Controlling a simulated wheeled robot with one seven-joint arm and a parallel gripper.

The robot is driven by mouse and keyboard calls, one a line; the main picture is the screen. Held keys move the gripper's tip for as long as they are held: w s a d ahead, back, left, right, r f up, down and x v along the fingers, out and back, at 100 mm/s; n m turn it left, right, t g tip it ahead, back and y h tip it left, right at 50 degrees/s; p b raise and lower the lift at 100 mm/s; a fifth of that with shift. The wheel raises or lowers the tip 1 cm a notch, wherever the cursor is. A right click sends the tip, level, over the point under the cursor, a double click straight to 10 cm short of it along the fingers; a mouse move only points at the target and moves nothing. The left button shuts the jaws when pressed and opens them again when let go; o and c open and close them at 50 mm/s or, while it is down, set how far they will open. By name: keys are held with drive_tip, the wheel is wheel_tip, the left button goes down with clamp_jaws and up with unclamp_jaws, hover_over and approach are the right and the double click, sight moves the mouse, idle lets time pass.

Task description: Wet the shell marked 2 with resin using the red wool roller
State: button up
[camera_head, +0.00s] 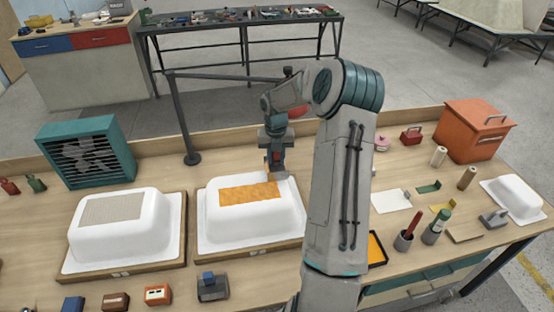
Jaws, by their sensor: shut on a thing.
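Two large white shells stand on wooden boards. The left shell (125,240) has a grey ribbed patch on top, and the middle shell (245,225) has an orange patch (250,193) on top. Number marks on them are too small to read. My gripper (277,160) is above the right back end of the middle shell, pointing down. It is shut on a small tool (278,174), apparently the roller, at the right end of the orange patch. Its colour and contact with the shell are unclear. An orange-filled tray (376,248) is partly hidden behind my arm.
A teal fan (86,152) stands back left, and a dark post (186,130) with a crossbar rises behind the shells.

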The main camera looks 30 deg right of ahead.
drive_tip(key=shift+a+f, duration=0.1)
drive_tip(key=shift+a, duration=0.05)
drive_tip(key=shift+w+a, duration=0.3)
drive_tip(key=shift+a, duration=0.6)
drive_tip(key=shift+w+a, duration=0.25)
drive_tip(key=shift+a, duration=0.7)
drive_tip(key=shift+w+a, duration=0.3)
drive_tip(key=shift+a, duration=0.6)
drive_tip(key=shift+w+a, duration=0.6)
drive_tip(key=shift+a, duration=1.2)
drive_tip(key=shift+w+a, duration=0.65)
drive_tip(key=shift+a, duration=1.2)
drive_tip(key=shift+w+a, duration=0.6)
drive_tip(key=shift+a, duration=1.2)
drive_tip(key=shift+w+a, duration=0.25)
drive_tip(key=shift+a, duration=0.55)
drive_tip(key=shift+w+a, duration=0.2)
drive_tip(key=shift+a, duration=0.55)
wheel_tip(320, 180, up, 6)
